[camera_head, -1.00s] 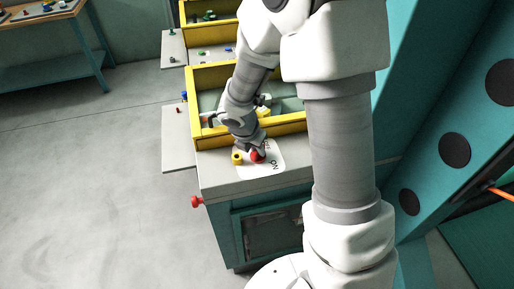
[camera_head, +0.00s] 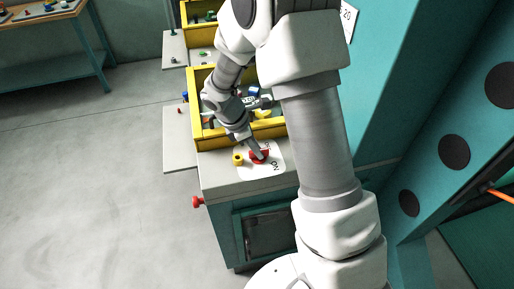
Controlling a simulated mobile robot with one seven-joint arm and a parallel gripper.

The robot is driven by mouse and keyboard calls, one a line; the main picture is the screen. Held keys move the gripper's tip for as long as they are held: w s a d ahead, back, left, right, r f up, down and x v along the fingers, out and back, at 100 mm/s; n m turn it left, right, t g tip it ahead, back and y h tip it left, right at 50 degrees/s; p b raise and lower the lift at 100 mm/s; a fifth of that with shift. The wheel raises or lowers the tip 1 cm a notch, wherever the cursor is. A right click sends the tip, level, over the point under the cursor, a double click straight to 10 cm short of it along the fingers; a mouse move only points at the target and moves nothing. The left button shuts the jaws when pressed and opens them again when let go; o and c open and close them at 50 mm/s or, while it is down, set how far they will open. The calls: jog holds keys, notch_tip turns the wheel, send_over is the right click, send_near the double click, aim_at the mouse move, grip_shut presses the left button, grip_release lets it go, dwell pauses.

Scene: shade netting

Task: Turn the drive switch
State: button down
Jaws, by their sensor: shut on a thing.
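The drive switch (camera_head: 262,157) is a red knob on a white plate (camera_head: 270,171) with lettering; "ON" shows at the plate's lower right. The plate lies on the grey top of the teal cabinet. My gripper (camera_head: 257,152) reaches down from the upper left and is shut on the red knob. My fingers hide part of the knob and of the upper lettering, so the exact angle of the knob is hard to read.
A small yellow part (camera_head: 237,159) sits just left of the plate. A yellow-framed bin (camera_head: 212,143) with parts stands behind it. A red button (camera_head: 198,202) sticks out of the cabinet's left side. A teal wall (camera_head: 385,100) rises at the right. The floor at left is clear.

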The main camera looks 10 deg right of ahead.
jog(key=m+g, duration=0.1)
jog(key=m, duration=0.3)
jog(key=shift+w+m+g+y, duration=0.15)
jog(key=shift+m+g+y, duration=0.15)
jog(key=shift+g, duration=0.1)
jog(key=shift+d+m+g+y, duration=0.1)
jog(key=shift+m+g+y, duration=0.4)
jog(key=shift+m, duration=1.5)
jog(key=shift+g, duration=0.3)
jog(key=c, duration=0.8)
grip_release()
jog(key=shift+w, duration=0.1)
jog(key=v, duration=1.7)
jog(key=shift+r+b, duration=0.2)
jog(key=shift+b, duration=0.1)
